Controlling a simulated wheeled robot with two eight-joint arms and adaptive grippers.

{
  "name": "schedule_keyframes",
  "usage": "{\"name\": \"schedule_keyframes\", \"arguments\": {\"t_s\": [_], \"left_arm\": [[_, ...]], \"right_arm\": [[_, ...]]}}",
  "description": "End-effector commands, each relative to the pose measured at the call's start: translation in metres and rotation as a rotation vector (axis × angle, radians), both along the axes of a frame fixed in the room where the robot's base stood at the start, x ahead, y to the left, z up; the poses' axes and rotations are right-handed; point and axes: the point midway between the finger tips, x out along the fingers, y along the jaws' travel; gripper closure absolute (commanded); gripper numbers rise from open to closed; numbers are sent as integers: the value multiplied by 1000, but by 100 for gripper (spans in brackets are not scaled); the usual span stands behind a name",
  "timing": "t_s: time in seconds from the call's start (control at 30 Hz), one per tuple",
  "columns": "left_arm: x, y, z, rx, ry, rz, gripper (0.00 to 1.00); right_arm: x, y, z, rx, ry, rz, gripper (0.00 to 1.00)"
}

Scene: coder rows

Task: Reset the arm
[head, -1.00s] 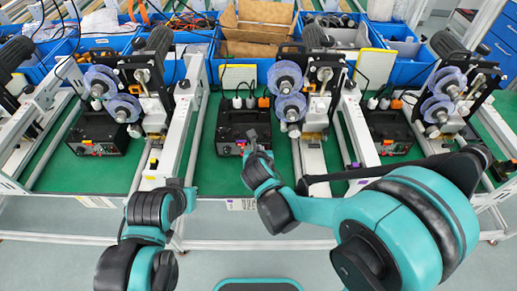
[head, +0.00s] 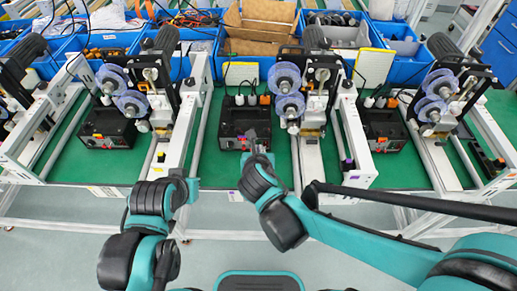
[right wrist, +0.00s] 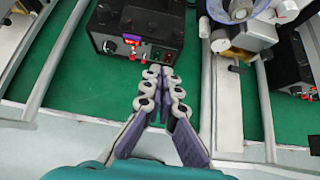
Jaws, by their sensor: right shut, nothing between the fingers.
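My right gripper (head: 250,137) is shut and empty. In the head view it is in front of the middle black coder box (head: 244,122). In the right wrist view its grey fingers (right wrist: 157,78) meet over the green mat, just in front of the same box (right wrist: 135,30) with its lit display and red knobs. I cannot tell whether they touch the box. My left arm is bent low at the lower left of the head view, in front of the bench edge. Its fingers do not show clearly.
Coder machines with clear purple reels (head: 287,77) stand in a row on green mats (head: 215,165). White rails (head: 352,140) part the stations. Blue bins (head: 395,42) and cardboard (head: 262,20) line the back. The floor in front of the bench is free.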

Motion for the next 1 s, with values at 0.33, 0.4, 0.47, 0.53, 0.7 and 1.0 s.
{"name": "schedule_keyframes", "arguments": {"t_s": [0.33, 0.4, 0.47, 0.53, 0.7, 1.0], "left_arm": [[0, 0, 0, 0, 0, 0, 100], [0, 0, 0, 0, 0, 0, 100], [0, 0, 0, 0, 0, 0, 100], [0, 0, -1, 0, 0, 0, 100], [0, 0, -3, 0, 0, 0, 100], [0, 0, -6, 0, 0, 0, 100]], "right_arm": [[0, 0, 0, 0, 0, 0, 100], [0, -2, 0, 12, 2, -12, 100], [-1, -8, 1, 53, 9, -52, 100], [-4, -22, 3, 154, 27, -147, 100], [-21, -76, 10, 599, 82, -585, 100], [-79, -154, 17, 1503, 89, -1536, 100]]}}
